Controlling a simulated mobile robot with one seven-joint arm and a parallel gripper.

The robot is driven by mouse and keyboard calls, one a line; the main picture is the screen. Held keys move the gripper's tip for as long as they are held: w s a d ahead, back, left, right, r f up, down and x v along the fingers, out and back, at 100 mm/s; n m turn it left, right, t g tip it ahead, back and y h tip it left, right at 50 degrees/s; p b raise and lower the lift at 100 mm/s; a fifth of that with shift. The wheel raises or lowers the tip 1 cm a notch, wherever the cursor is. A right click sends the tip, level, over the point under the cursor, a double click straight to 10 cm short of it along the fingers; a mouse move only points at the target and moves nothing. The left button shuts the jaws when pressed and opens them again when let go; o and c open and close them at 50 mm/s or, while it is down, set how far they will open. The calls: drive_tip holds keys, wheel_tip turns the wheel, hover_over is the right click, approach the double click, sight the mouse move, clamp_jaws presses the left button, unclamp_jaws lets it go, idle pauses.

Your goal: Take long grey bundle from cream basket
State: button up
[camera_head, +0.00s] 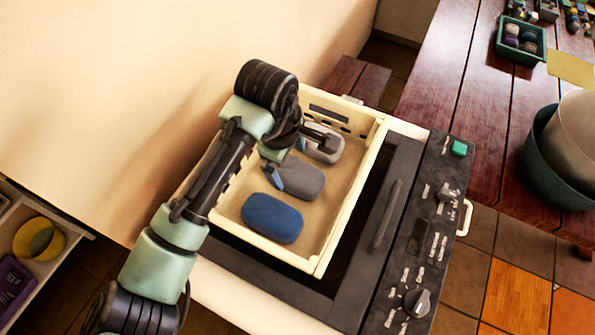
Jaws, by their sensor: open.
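The cream basket (356,193) stands on a dark-topped appliance. A long grey bundle (302,181) lies across its middle, its left end partly hidden by my gripper. A blue bundle (272,219) lies in front of it, and a paler grey bundle (325,152) lies behind it, partly covered by my gripper. My gripper (298,155) is open over the basket, above the grey bundle's upper left side. Whether its fingers touch a bundle cannot be told.
The appliance's control panel (417,240) with knobs lies to the right of the basket. A wall (120,90) stands close on the left. A wooden table (460,90) at right holds a green tray (498,50) and large bowls (545,170). A shelf (30,272) is at lower left.

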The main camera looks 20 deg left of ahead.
sight(292, 169)
drive_tip(key=shift+w+d+f+p, duration=0.1)
drive_tip(key=shift+w+f+p, duration=0.2)
drive_tip(key=shift+f, duration=0.8)
drive_tip(key=shift+w+f+p, duration=0.2)
drive_tip(key=shift+f+p, duration=0.15)
drive_tip(key=shift+f, duration=0.7)
drive_tip(key=shift+w+d+f+p, duration=0.1)
drive_tip(key=shift+w+f+p, duration=0.2)
drive_tip(key=shift+f, duration=0.8)
drive_tip(key=shift+c, duration=0.3)
drive_tip(key=shift+r, duration=0.1)
clamp_jaws()
